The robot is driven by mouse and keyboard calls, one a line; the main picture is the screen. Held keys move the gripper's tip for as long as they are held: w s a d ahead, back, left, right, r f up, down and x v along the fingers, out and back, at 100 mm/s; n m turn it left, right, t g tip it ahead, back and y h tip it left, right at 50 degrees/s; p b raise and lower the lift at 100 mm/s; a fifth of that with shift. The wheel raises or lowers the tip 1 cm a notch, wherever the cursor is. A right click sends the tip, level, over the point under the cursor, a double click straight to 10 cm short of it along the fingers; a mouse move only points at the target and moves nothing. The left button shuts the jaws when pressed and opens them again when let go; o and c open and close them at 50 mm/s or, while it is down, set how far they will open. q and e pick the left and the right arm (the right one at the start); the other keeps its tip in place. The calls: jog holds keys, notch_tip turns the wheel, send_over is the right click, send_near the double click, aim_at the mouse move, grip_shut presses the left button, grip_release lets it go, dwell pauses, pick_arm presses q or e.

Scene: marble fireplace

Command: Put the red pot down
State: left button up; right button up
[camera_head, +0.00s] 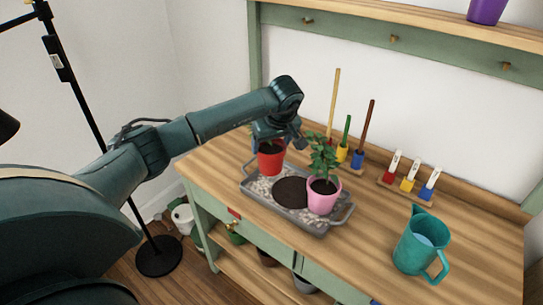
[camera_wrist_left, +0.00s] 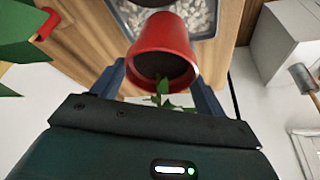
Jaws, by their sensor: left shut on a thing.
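The red pot (camera_head: 271,162) with a small green plant is at the left end of the grey tray (camera_head: 315,228). My left gripper (camera_head: 274,140) is shut on the red pot from above. In the left wrist view the red pot (camera_wrist_left: 163,38) sits between the two fingers, with dark soil and a few leaves in it. I cannot tell whether its base touches the tray. The tray holds pale pebbles and a dark round patch (camera_head: 289,192) in the middle. My right gripper is not in view.
A pink pot (camera_head: 322,202) with a leafy plant stands at the tray's right side. A teal watering pitcher (camera_head: 420,242) is at right on the wooden bench (camera_head: 375,220). Coloured hand tools (camera_head: 358,158) stand behind the tray. The bench between tray and pitcher is clear.

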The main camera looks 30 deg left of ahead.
aim_at(272, 153)
pick_arm(q)
notch_tip(272, 153, down, 4)
jog(key=shift+r, duration=0.15)
jog(key=shift+f, duration=0.2)
jog(key=o, duration=1.6)
jog(key=shift+r, duration=0.15)
jog(key=v, duration=1.2)
jog(key=shift+b, duration=0.3)
